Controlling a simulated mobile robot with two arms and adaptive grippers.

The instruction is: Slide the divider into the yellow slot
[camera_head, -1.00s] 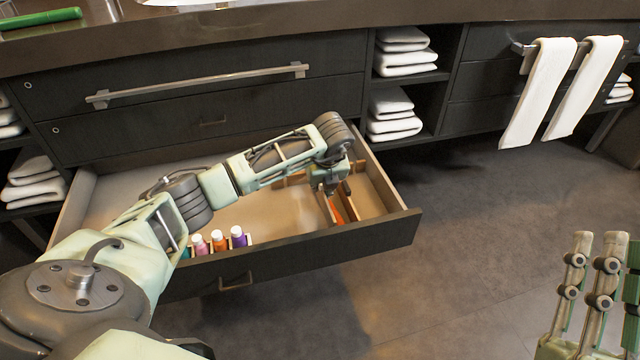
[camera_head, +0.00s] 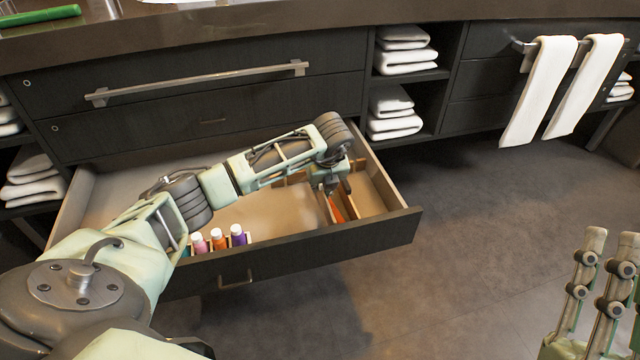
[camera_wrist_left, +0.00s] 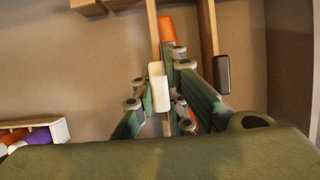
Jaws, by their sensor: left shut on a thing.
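A thin wooden divider with a cream tab (camera_wrist_left: 158,86) runs between the fingers of my left gripper (camera_wrist_left: 160,108) in the left wrist view. That gripper is shut on it, inside the open drawer (camera_head: 270,210). In the head view the left gripper (camera_head: 330,182) points down at the drawer's right part, beside an orange item (camera_head: 337,210). A second wooden strip with a dark tab (camera_wrist_left: 222,74) stands to the right. The orange item also shows in the wrist view (camera_wrist_left: 167,28). No yellow slot can be made out. My right gripper (camera_head: 600,285) is partly in view at lower right.
Several small bottles (camera_head: 219,239) stand in a rack at the drawer's front wall. A wooden partition (camera_wrist_left: 92,5) crosses the top of the wrist view. The drawer's middle floor is bare. Folded towels (camera_head: 394,112) fill nearby shelves.

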